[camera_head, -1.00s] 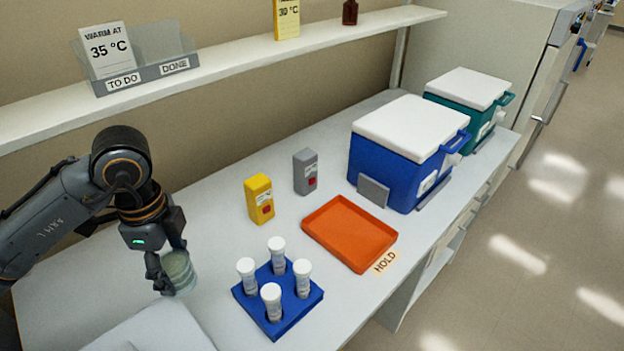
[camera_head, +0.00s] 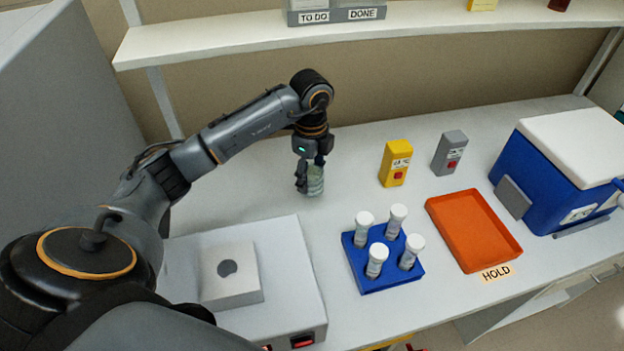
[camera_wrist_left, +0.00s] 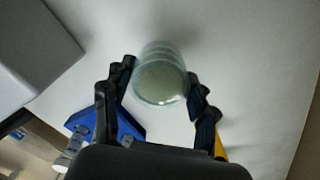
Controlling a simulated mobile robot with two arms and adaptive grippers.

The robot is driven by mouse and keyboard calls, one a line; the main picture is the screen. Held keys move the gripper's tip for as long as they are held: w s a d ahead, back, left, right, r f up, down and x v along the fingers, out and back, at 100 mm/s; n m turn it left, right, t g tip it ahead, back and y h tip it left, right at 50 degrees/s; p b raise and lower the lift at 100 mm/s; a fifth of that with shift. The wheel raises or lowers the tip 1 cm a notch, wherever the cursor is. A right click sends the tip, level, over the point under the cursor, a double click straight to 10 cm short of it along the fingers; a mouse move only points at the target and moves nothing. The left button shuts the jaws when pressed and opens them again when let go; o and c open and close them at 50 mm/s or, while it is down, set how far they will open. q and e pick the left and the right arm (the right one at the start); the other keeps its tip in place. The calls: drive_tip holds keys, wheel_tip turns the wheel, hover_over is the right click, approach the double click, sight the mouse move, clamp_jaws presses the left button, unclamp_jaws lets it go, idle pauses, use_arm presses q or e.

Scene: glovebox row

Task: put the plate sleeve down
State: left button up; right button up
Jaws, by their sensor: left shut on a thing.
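The plate sleeve (camera_head: 316,181) is a pale, greenish, clear stack of round plates. It stands upright at the white bench top, behind the white box-shaped device. My right gripper is not in view.
A white device (camera_head: 285,270) with a raised block stands in front. A blue rack (camera_head: 385,278) holds several white-capped tubes. A yellow timer (camera_head: 396,163), a grey timer (camera_head: 449,153), an orange tray (camera_head: 475,230) by a HOLD label and a blue cooler (camera_head: 545,170) stand to the right.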

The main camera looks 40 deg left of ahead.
sight(312, 184)
use_arm(q)
drive_tip(key=shift+w+a+f, duration=0.2)
drive_tip(key=shift+w+f, duration=0.25)
drive_tip(key=shift+f, duration=0.1)
wheel_tip(312, 184, down, 3)
drive_tip(key=shift+w+r+p, duration=0.1)
drive_tip(key=shift+p, duration=0.8)
drive_tip(key=shift+f, duration=0.3)
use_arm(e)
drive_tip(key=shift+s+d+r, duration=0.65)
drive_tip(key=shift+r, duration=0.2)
use_arm(q)
drive_tip(key=o, duration=1.3)
drive_tip(key=shift+f, duration=0.1)
drive_tip(key=shift+c, duration=0.2)
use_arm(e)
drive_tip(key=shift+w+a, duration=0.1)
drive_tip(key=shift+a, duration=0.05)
